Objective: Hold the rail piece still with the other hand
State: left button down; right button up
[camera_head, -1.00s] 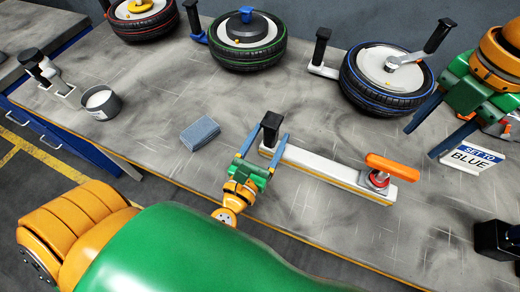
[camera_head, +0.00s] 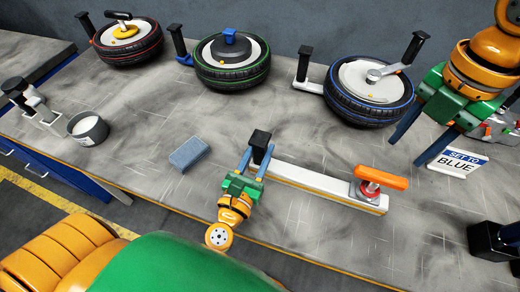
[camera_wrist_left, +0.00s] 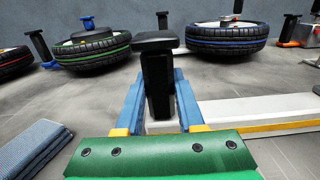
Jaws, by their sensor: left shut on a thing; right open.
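The rail piece (camera_head: 310,181) is a long white bar on the table, with a yellow strip along its near edge. A black upright handle (camera_head: 260,141) stands at its left end, and an orange lever (camera_head: 381,177) on a red and grey base sits at its right end. My left gripper (camera_head: 256,162) is shut on the black handle. In the left wrist view the handle (camera_wrist_left: 157,85) stands between the blue fingers, with part of the bar (camera_wrist_left: 250,112) to the right. My right gripper (camera_head: 408,150) is open and empty above the table, up and right of the lever.
Three tyres with red (camera_head: 127,43), green (camera_head: 232,62) and blue (camera_head: 368,92) stripes lie along the back. A blue-grey sponge (camera_head: 189,153) and a grey cup (camera_head: 88,128) are at the left.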

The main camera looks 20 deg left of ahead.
aim_at(383, 175)
dwell(0.9)
jog(key=shift+o, duration=0.8)
notch_tip(383, 175, down, 10)
jog(key=n, duration=2.5)
jog(key=shift+r, duration=0.1)
grip_shut()
